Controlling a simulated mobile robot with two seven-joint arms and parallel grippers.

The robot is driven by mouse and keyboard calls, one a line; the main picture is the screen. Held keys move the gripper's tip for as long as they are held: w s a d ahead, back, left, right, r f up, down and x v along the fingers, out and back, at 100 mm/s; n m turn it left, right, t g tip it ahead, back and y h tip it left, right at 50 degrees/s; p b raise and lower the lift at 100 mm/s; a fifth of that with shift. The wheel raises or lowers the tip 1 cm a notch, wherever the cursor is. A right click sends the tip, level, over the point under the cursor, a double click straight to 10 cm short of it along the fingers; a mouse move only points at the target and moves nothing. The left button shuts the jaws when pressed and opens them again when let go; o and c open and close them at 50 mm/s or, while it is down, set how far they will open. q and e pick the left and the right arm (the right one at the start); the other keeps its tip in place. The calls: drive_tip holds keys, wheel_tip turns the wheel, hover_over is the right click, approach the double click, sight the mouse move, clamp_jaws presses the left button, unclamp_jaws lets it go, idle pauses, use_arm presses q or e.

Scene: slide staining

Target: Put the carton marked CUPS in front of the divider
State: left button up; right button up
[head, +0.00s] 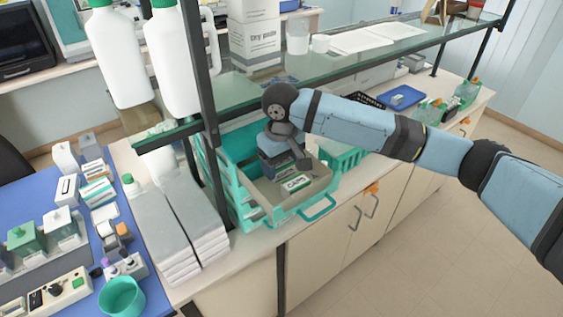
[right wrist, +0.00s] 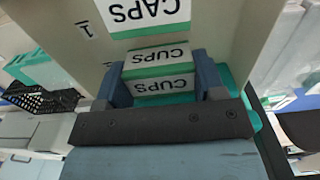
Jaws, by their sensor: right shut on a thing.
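My right gripper (head: 300,162) is low over the open, teal-rimmed drawer (head: 312,205), towards its back. In the right wrist view the gripper (right wrist: 165,88) is shut on the white and green carton marked CUPS (right wrist: 158,62), with a finger on each side of it. In the head view the gripper hides most of that carton. A similar carton marked CAPS (right wrist: 145,14) lies just beyond it; a white and green carton (head: 297,183) shows in the drawer in front of the gripper. I cannot make out the divider clearly. My left gripper is not in view.
A glass shelf (head: 350,58) on dark posts runs behind and above the drawer. A stack of white and grey packs (head: 180,225) stands left of the drawer unit. A teal basket (head: 343,158) stands to its right. The floor in front is clear.

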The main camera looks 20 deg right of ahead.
sight(281, 163)
drive_tip(key=shift+f+p, duration=0.35)
drive_tip(key=shift+f, duration=0.15)
drive_tip(key=o, duration=0.9)
drive_tip(key=shift+r+b, duration=0.25)
drive_tip(key=shift+b, duration=0.2)
drive_tip(key=shift+r+b, duration=0.85)
drive_tip(key=shift+r, duration=5.55)
